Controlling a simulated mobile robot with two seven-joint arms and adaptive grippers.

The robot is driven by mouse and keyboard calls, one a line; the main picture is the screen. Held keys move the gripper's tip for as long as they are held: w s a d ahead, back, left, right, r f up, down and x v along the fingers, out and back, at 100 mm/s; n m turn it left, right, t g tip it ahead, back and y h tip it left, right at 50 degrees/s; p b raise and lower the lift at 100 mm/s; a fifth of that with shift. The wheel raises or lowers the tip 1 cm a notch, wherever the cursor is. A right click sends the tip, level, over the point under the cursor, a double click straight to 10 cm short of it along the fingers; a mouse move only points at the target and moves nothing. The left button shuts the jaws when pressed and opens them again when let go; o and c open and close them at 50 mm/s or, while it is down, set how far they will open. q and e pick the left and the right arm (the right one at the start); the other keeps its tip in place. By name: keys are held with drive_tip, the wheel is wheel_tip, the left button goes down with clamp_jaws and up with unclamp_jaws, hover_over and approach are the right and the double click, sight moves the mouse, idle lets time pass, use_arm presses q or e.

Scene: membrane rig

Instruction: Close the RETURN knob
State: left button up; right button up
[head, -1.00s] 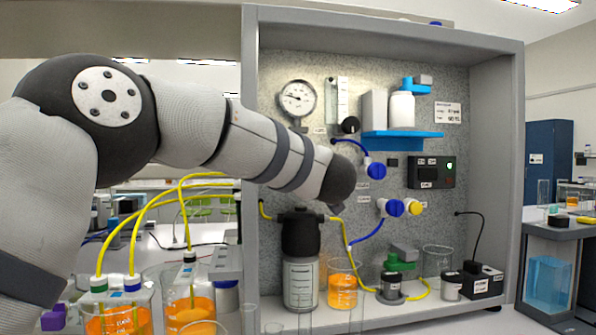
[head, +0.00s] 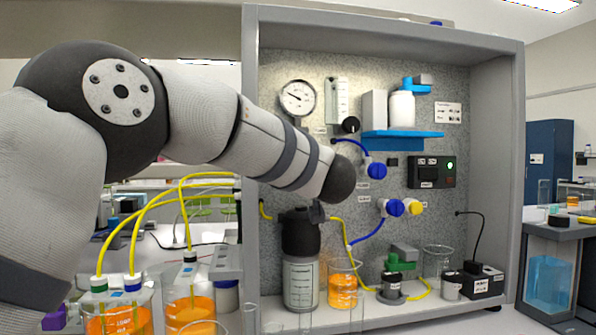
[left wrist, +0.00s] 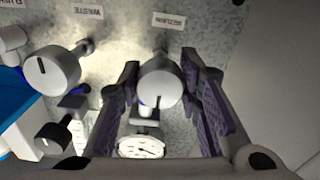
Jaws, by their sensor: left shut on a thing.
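In the left wrist view, my left gripper (left wrist: 161,70) has its two purple-padded fingers on either side of a pale round knob (left wrist: 160,84) with a dark pointer mark, and it is shut on it. A small label (left wrist: 168,21) beside this knob is upside down and too blurred to read surely, so I cannot tell whether it is the RETURN knob. A similar knob (left wrist: 52,73) sits to its left, near a label that seems to read WASTE. In the head view, my left wrist hides the held knob, and only a small dark part of the gripper (head: 318,212) shows.
A black-topped bottle (head: 300,275) stands below my wrist. Beakers of orange liquid (head: 190,308) with yellow tubes stand at lower left.

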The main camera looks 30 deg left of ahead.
idle(0.3)
use_arm(q)
drive_tip(key=o, duration=1.2)
drive_tip(key=v, duration=1.2)
